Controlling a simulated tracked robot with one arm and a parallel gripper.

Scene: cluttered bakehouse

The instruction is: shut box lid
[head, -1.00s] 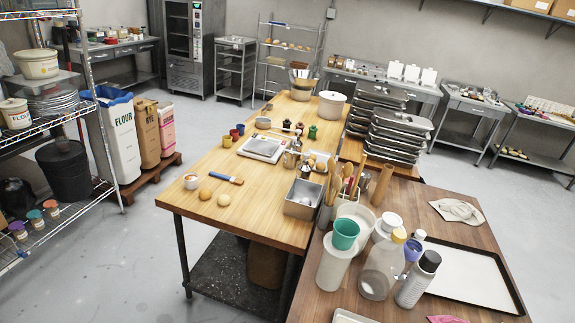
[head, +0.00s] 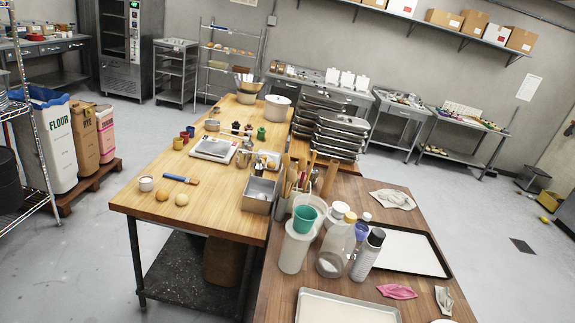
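My gripper does not show in the head view. No box with an open lid can be made out for certain. Several small white upright shapes (head: 346,79) stand on the steel bench at the back wall; I cannot tell whether they are raised lids. Cardboard boxes (head: 443,18) sit on the high wall shelf at the upper right, too small to tell whether any lid is open.
A light wooden table (head: 150,205) and a darker one (head: 285,297) fill the middle, crowded with bottles, utensils and trays. Stacked steel trays (head: 335,135) stand behind. Flour bins (head: 45,145) are at the left. Grey floor (head: 490,235) is open at the right.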

